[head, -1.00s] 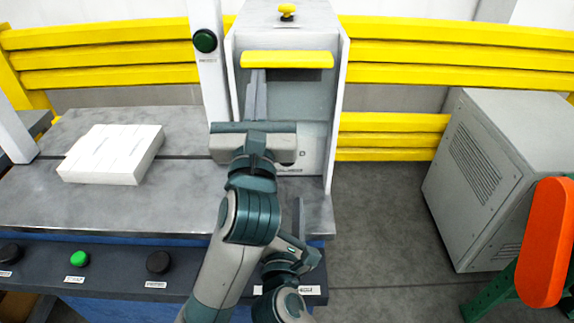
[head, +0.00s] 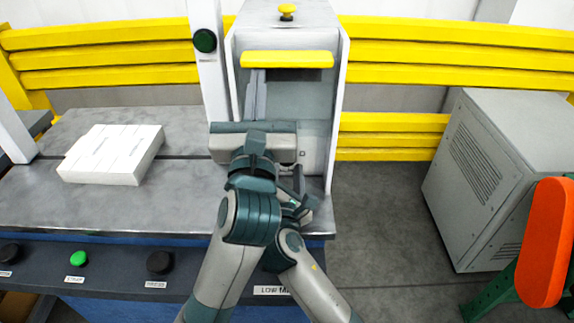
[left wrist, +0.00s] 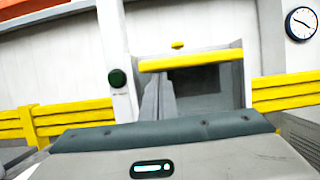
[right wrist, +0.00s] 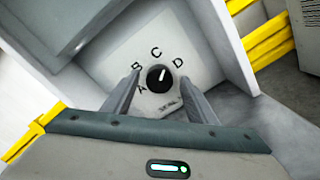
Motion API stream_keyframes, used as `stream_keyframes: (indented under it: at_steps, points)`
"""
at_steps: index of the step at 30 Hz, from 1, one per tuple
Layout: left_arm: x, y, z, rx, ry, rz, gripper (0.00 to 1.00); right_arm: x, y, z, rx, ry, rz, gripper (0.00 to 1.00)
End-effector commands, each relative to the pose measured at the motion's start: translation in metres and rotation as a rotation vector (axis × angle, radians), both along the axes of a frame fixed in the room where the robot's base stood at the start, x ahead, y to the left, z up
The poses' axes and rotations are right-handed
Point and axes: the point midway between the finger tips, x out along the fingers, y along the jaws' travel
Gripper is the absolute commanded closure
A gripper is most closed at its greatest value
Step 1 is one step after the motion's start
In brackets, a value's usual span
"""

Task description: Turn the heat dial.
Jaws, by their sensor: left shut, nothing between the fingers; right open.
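The heat dial (right wrist: 158,78) is a round black knob with a white pointer on a pale panel marked A, B, C and D. Its pointer is up, close to C. My right gripper (right wrist: 158,85) is open, with one finger on either side of the dial in the right wrist view; I cannot tell whether they touch it. In the head view my arms hide the dial. My left gripper (head: 256,80) is shut and empty in front of the grey-white machine housing; its fingers also show in the left wrist view (left wrist: 158,98).
A yellow bar (head: 287,60) crosses the housing above. White cartons (head: 112,153) lie on the grey table at left. Black and green buttons (head: 78,259) line the front edge. A grey cabinet (head: 495,170) stands right, with open floor between.

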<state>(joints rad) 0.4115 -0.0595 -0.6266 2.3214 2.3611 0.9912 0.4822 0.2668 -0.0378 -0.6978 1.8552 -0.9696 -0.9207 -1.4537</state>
Motion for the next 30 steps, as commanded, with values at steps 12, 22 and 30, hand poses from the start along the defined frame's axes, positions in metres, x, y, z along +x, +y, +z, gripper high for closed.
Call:
stream_keyframes:
  at_steps: [12,22,30]
  points:
    - [-0.0002,0.0000,0.0009,0.000,-0.002,0.000,1.00,0.0006,0.0001,0.0003,0.001,0.000,0.000,0.81]
    - [-0.0002,0.0001,0.0008,0.000,-0.002,0.000,1.00,0.0002,0.0008,0.0001,0.089,0.001,0.001,0.89]
    - [-0.0002,0.0001,0.0008,0.000,-0.002,0.000,1.00,0.0002,0.0001,-0.0005,0.355,0.002,-0.001,0.89]
